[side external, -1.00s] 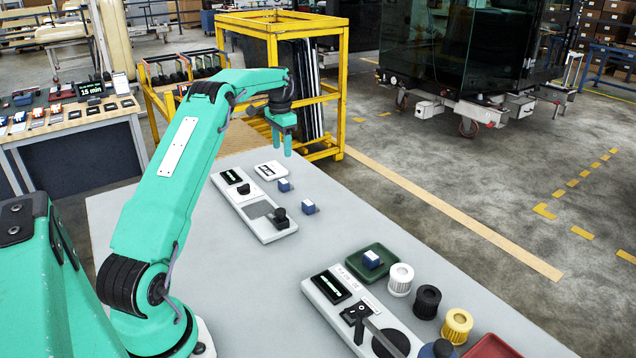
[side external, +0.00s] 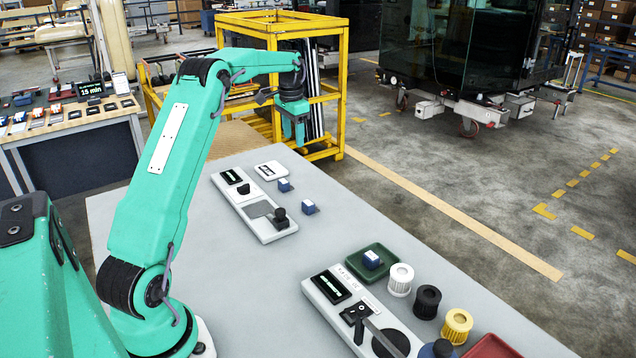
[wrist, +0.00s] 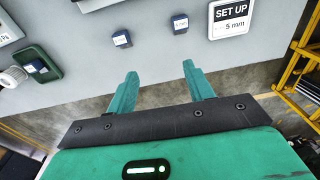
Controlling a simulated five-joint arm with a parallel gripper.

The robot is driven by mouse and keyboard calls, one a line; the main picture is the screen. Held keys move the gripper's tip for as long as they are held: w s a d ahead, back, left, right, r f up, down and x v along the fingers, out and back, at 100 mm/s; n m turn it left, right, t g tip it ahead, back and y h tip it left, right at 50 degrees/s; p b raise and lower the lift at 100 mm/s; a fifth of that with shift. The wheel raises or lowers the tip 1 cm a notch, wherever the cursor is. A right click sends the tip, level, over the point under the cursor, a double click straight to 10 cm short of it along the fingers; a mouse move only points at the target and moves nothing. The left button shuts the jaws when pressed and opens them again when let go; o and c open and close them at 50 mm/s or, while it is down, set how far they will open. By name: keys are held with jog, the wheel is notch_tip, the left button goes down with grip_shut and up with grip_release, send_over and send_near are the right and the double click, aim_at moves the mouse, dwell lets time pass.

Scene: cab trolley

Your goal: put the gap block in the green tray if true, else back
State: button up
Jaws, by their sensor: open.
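Several small blue blocks with pale tops are in view. One block (side external: 285,185) lies on the grey table near the set-up card, and it shows in the wrist view (wrist: 180,23). Another block (side external: 309,207) lies beside the long white device, also in the wrist view (wrist: 122,39). A third block (side external: 371,259) sits inside the dark green tray (side external: 388,274); the tray also shows at the left of the wrist view (wrist: 54,71). My gripper (side external: 294,142) is open and empty, raised beyond the table's far end; in the wrist view its fingers (wrist: 160,72) are apart.
A white card (wrist: 232,31) reads "SET UP 5 mm". A long white device (side external: 255,206) with black knobs and a second device (side external: 318,291) with a lever stand on the table. White, black and yellow cylinders (side external: 457,327) and a red tray (side external: 490,346) line the right edge.

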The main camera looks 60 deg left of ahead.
jog(key=s+d+r+t, duration=0.1)
jog(key=s+d+r, duration=0.25)
jog(key=d, duration=0.35)
jog(key=s+d+r+t, duration=0.1)
jog(key=s+d+r, duration=0.1)
jog(key=d+r, duration=0.35)
jog(key=s+d+r+t, duration=0.1)
jog(key=s+d+r, duration=0.15)
jog(key=d, duration=0.65)
jog(key=s+d+f+t, duration=0.1)
jog(key=s+d+f, duration=0.1)
jog(key=s+d, duration=0.4)
jog(key=s+d+f+t, duration=0.1)
jog(key=s+d+f, duration=0.2)
jog(key=s+d, duration=0.4)
jog(key=shift+s+f, duration=0.2)
jog(key=shift+s, duration=2.4)
